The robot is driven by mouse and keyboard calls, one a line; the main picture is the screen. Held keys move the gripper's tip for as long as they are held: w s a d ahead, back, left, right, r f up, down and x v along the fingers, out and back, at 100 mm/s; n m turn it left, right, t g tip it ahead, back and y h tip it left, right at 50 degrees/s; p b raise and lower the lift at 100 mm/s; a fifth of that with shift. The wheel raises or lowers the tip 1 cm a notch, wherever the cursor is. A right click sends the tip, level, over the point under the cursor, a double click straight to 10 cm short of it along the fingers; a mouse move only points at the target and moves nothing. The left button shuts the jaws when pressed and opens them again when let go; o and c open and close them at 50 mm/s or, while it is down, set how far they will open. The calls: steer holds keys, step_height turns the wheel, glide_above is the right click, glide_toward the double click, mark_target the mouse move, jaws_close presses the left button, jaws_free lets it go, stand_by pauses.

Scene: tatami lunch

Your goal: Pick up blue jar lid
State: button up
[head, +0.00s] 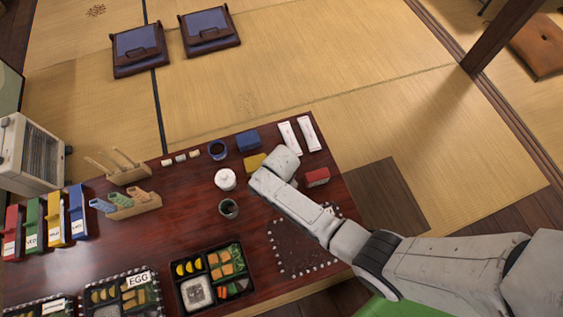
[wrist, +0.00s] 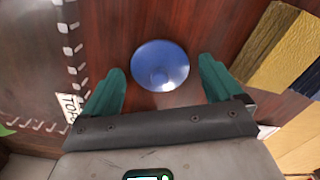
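The blue jar lid (wrist: 160,60) is a round, shallow blue disc with a small raised middle, lying on the dark red wooden table. In the wrist view it is between the two teal fingers of my gripper (wrist: 161,68), with a gap on each side. The gripper is open and holds nothing. In the head view my arm hides the fingers, and I cannot make out the lid there.
A dark stitched mat (head: 296,258) lies in front.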

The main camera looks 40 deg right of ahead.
steer(key=c, duration=0.9)
steer(key=shift+r, duration=0.15)
